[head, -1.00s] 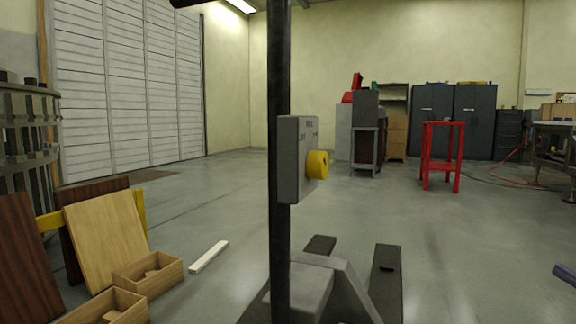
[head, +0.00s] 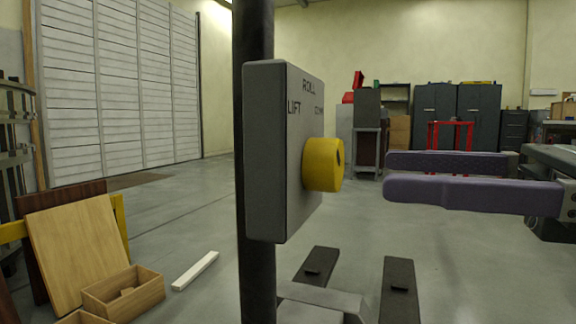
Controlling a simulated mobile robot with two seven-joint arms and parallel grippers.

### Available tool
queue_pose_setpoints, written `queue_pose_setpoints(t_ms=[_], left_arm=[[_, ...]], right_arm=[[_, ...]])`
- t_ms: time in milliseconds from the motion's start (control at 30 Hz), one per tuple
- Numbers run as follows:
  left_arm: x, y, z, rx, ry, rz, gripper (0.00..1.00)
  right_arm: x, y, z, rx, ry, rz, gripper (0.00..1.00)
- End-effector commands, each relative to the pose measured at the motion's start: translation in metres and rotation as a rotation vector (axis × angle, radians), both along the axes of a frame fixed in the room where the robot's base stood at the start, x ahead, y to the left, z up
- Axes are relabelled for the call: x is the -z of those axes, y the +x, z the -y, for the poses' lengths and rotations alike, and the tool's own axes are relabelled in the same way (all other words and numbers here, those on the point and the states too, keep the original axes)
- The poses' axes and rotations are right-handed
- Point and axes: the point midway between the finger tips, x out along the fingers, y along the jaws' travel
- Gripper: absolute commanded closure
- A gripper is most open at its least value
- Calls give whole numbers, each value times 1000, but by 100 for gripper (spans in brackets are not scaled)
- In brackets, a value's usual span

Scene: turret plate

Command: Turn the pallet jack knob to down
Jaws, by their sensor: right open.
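The yellow knob (head: 322,165) sticks out from the face of a grey box (head: 268,150) on the black upright post of the pallet jack. The plate is marked LIFT, ROLL and a third word at the right that is hard to read. A small dark mark shows on the knob's front; I cannot tell its setting. My right gripper (head: 388,174) comes in from the right with two purple fingers, open and empty. Its fingertips are to the right of the knob in the picture, with a gap between. My left gripper is not in view.
The pallet jack's forks (head: 398,290) lie low on the floor below the box. Wooden boxes (head: 122,292), a leaning board (head: 78,250) and a white bar (head: 195,270) are at the left. A red stand (head: 450,135) and dark cabinets are behind.

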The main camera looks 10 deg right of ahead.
Motion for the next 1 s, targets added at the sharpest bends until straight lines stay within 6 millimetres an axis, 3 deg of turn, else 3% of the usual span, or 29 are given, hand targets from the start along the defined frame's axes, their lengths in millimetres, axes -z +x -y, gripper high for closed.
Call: queue_pose_setpoints(t_ms=[300,667,1000], left_arm=[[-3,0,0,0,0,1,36],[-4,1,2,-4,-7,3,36],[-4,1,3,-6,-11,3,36]], right_arm=[[-1,25,-38,0,4,1,14],[0,28,-43,1,3,-1,14],[0,28,-43,1,3,-1,51]])
